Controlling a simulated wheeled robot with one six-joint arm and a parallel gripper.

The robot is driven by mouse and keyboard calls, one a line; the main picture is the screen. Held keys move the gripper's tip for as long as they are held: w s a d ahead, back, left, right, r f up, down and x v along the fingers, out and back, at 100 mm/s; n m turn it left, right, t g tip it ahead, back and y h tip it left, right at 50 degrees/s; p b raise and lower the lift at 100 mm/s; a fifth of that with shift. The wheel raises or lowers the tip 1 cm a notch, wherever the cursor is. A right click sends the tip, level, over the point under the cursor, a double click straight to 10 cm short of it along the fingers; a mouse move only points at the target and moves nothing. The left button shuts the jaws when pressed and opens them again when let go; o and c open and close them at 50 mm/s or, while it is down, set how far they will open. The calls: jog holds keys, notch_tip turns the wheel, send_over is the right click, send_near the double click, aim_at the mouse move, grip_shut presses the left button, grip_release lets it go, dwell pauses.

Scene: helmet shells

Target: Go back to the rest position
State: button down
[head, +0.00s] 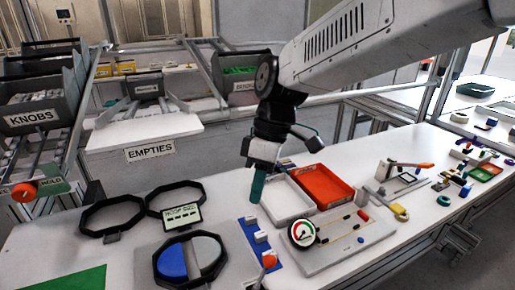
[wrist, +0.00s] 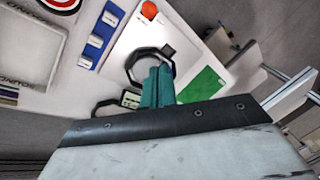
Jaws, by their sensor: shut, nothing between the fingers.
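My gripper (head: 257,186) hangs from my arm above the middle of the workbench, pointing down, with its green fingers together and nothing between them. In the wrist view my gripper (wrist: 158,84) shows its green fingers side by side, over the bench near a black ring. The bench top (head: 120,262) is white. Whether the fingertips clear the bench by much I cannot tell.
Black octagonal rings (head: 112,216) and a fixture with a blue half disc (head: 172,262) lie left of my gripper. A white tray (head: 290,198), a red tray (head: 325,186) and a dial gauge (head: 302,233) stand to its right. An EMPTIES shelf (head: 145,130) is behind.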

jog(key=s+d+m+t, duration=0.1)
jog(key=s+d+m, duration=0.4)
jog(key=d, duration=0.4)
jog(key=s+d+r+m+t+h, duration=0.1)
jog(key=s+d+m+t, duration=0.1)
jog(key=s+d+m, duration=0.3)
jog(key=s+d+m+t+h, duration=0.1)
jog(key=s+d+m, duration=0.4)
jog(key=d, duration=0.8)
jog(key=shift+s+r+m, duration=0.3)
jog(key=shift+s, duration=0.25)
